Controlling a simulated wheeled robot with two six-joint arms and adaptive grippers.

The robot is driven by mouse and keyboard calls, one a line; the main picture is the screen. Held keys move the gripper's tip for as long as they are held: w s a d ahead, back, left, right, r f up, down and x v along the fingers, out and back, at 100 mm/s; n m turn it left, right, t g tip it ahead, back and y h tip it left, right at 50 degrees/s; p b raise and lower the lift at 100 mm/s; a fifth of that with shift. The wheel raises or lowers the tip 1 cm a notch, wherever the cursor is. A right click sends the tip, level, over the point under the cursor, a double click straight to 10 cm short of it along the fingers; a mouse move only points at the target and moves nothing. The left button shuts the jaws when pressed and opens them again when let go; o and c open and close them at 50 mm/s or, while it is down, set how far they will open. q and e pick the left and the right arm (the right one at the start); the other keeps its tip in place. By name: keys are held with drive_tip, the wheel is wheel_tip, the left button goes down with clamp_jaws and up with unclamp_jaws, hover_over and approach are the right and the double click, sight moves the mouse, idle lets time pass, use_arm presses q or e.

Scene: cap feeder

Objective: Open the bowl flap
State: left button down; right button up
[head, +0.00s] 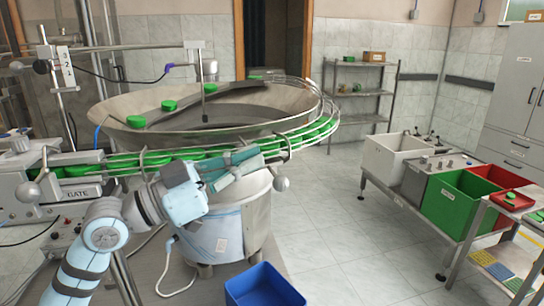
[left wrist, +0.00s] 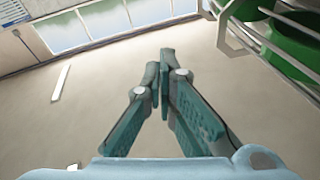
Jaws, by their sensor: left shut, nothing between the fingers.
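The large metal feeder bowl (head: 283,97) stands in the middle of the head view, with a few green caps on its inner ledge. A grey ball knob (head: 281,184) sits below the rails at the bowl's front right; I cannot tell whether it belongs to the bowl flap. No part is clearly recognisable as the flap. My left gripper (head: 256,162) is in front of the bowl, just below the cap rails and left of the knob. In the left wrist view its fingers (left wrist: 162,72) meet at the tips, with nothing between them. My right gripper is out of view.
Rails with green caps (head: 320,130) curve around the bowl close to my gripper; they also show in the left wrist view (left wrist: 285,45). A gate unit (head: 75,193) is at left. A blue bin (head: 262,287) stands below. Open floor lies between the bowl and the right-hand bins.

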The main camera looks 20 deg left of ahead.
sight(272, 171)
use_arm(q)
drive_tip(key=p+x, duration=0.2)
drive_tip(key=x, duration=0.4)
drive_tip(key=f, duration=0.1)
drive_tip(key=f+b, duration=0.1)
drive_tip(key=a+f, duration=0.1)
drive_tip(key=f, duration=0.1)
drive_tip(key=shift+s+f, duration=0.15)
drive_tip(key=shift+s, duration=0.1)
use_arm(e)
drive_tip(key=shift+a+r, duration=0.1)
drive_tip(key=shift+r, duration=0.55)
use_arm(q)
drive_tip(key=shift+d+b, duration=0.15)
drive_tip(key=shift+b, duration=0.15)
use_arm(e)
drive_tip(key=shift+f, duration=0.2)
